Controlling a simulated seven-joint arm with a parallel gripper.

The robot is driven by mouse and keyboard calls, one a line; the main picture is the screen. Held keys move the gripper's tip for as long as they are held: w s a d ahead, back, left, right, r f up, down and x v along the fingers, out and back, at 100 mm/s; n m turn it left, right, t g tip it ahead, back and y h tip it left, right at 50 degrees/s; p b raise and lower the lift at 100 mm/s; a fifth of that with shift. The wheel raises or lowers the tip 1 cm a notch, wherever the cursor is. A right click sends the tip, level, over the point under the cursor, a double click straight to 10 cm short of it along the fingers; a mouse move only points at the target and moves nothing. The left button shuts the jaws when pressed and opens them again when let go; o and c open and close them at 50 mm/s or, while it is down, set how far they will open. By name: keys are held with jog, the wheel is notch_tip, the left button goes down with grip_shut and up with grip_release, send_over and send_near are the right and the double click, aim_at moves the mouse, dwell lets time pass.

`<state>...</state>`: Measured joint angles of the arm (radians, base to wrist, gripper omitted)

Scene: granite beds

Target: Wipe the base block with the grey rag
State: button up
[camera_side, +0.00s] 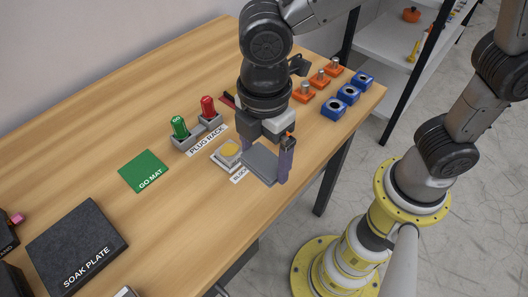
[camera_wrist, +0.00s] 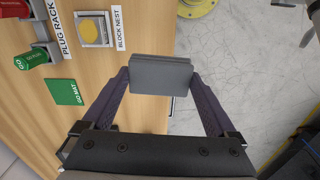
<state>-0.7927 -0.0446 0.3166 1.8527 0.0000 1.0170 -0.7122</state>
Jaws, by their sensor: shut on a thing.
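My gripper (camera_side: 270,158) is shut on a flat grey slab with a layered edge, which I take to be the grey rag (camera_side: 258,165). In the wrist view the grey rag (camera_wrist: 160,74) spans the gap between the dark purple fingers of my gripper (camera_wrist: 160,82). It is held above the table near its front edge. A pale square piece with a yellow round top (camera_side: 229,153), likely the base block, sits at the block nest label, just left of the rag. It also shows in the wrist view (camera_wrist: 91,30), apart from the rag.
A plug rack (camera_side: 187,141) holds a green plug (camera_side: 179,126) and a red plug (camera_side: 208,107). A green go mat (camera_side: 143,171) and a dark soak plate (camera_side: 77,245) lie to the left. Blue blocks (camera_side: 348,94) and orange pieces (camera_side: 304,92) stand at the back right.

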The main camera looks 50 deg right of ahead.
jog(key=shift+m, duration=0.9)
jog(key=shift+w+a+r+m, duration=0.2)
jog(key=shift+w+r+m, duration=0.05)
jog(key=shift+m, duration=0.45)
jog(key=w+m, duration=0.8)
jog(key=m, duration=0.7)
send_over(223, 145)
notch_tip(223, 145, down, 3)
jog(key=shift+s+f, duration=0.2)
jog(key=shift+f, duration=3.6)
jog(key=shift+s, duration=0.5)
jog(key=shift+c, duration=0.5)
jog(key=shift+s+f, duration=0.1)
jog(key=shift+s, duration=1.4)
jog(key=shift+w, duration=2)
jog(key=shift+w+r, duration=0.15)
jog(key=shift+r, duration=0.05)
notch_tip(223, 145, up, 8)
jog(key=shift+f, duration=0.1)
